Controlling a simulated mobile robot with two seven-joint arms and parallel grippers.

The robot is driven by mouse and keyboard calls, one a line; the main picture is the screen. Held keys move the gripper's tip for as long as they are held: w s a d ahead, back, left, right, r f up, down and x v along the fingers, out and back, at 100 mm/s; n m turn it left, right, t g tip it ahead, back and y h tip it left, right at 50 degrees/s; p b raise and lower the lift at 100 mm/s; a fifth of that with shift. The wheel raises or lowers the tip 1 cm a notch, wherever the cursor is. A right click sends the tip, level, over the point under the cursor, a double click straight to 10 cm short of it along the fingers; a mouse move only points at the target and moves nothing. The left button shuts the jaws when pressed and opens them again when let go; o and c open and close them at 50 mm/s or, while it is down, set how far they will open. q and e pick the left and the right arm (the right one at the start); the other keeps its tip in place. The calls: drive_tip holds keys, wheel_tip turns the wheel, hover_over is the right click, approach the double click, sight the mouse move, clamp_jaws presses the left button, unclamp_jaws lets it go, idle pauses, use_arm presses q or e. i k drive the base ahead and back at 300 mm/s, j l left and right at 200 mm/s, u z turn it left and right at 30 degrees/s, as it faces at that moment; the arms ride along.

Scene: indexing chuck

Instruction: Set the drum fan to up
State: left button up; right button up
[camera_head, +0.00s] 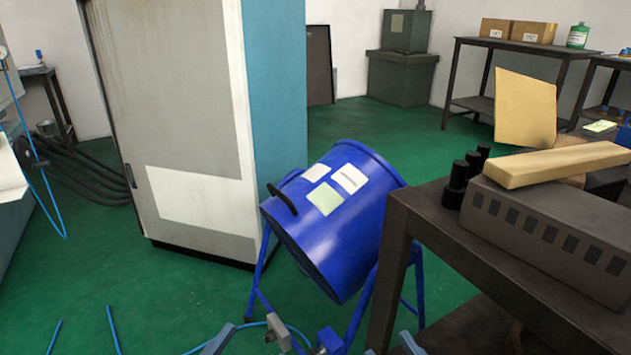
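The blue drum fan (365,225) stands on the floor near the middle on blue tubular legs. Its drum is tilted, with one end high at the right and the other low at the left. Several pale labels are on its side, and a black handle (283,199) sticks out at the left. Its grille faces are not visible. At the bottom edge, a grey tip that seems to be my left gripper (219,341) and another that seems to be my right gripper (410,344) show below the fan, apart from the drum. Most of both is cut off, so their opening is hidden.
A dark metal table (402,225) stands close to the fan's right, bearing a grey vented box (550,225) and a tan carton (556,163). A tall grey and blue cabinet (180,110) stands behind left. Blue hose lies near the legs. Green floor is open at left.

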sight(330, 218)
drive_tip(key=i+j+z, duration=0.15)
drive_tip(key=j, duration=0.2)
drive_tip(key=i+j+z, duration=0.1)
drive_tip(key=j, duration=0.25)
drive_tip(key=i+j+z, duration=0.25)
drive_tip(key=i, duration=0.2)
drive_tip(key=l, duration=0.1)
